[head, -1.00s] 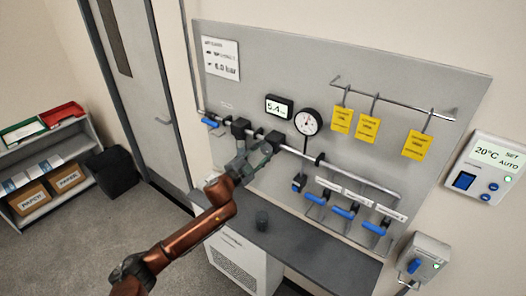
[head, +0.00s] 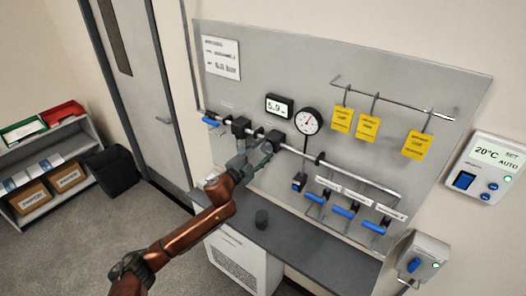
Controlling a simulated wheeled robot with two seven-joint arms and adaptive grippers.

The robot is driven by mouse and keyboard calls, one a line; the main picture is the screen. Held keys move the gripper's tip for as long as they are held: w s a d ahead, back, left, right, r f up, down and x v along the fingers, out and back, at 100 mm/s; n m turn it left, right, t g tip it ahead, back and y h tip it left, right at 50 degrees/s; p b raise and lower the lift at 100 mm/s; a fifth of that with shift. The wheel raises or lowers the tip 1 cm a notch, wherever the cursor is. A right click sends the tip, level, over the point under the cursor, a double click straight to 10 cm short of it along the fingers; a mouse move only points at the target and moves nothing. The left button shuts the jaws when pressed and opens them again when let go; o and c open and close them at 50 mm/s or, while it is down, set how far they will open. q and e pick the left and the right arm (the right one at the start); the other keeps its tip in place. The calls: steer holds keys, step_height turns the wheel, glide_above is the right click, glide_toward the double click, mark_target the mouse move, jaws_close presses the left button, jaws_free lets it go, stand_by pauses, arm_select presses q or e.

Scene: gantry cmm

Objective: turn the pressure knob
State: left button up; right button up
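A wall panel (head: 300,62) carries a metal pipe (head: 345,172) with black fittings. A black regulator body (head: 240,127) sits on the pipe at the left. My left gripper (head: 251,154) is up against the pipe just below the regulator, with its fingers around the pressure knob, which they mostly hide. A small digital display (head: 279,106) above the pipe reads about 5.9. A round dial gauge (head: 308,121) stands to its right. A white notice (head: 221,57) at the panel's upper left appears to read 6.0 bar. My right gripper is not in view.
Several blue-handled valves (head: 343,212) hang at the lower right, and one blue handle (head: 210,122) is at the left. Yellow tags (head: 368,123) hang from a rail.

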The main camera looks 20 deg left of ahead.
arm_select(q)
steer(key=shift+o, duration=1)
steer(key=shift+s, duration=0.15)
steer(key=v, duration=1.1)
steer(key=shift+s+a, duration=0.15)
steer(key=shift+s, duration=0.25)
